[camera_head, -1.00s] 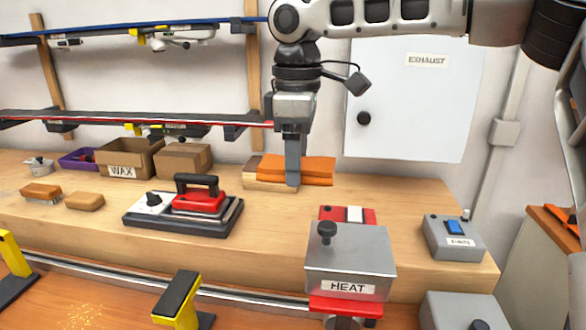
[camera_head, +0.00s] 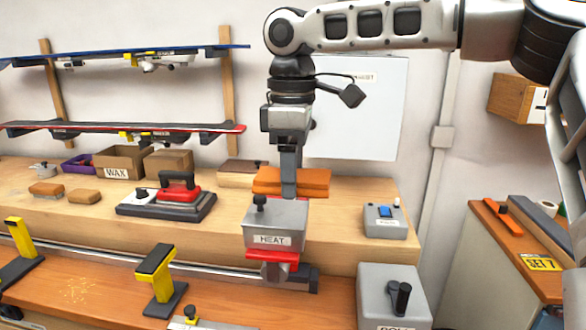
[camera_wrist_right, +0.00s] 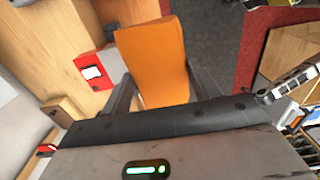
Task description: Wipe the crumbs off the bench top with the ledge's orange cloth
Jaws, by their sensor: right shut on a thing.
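The folded orange cloth (camera_head: 315,182) hangs in the jaws of my right gripper (camera_head: 289,190), above the ledge (camera_head: 330,222) and just behind the HEAT box in the picture. In the right wrist view the cloth (camera_wrist_right: 155,62) sits between the two fingers, with the floor showing beyond it. The crumbs (camera_head: 80,290) are a patch of small yellow specks on the orange-brown bench top (camera_head: 50,310), at lower left. My left gripper is not in view.
The grey HEAT box (camera_head: 275,225) stands at the ledge's front. An iron (camera_head: 178,195) on its base, brushes (camera_head: 46,189) and a WAX box (camera_head: 118,162) are on the ledge.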

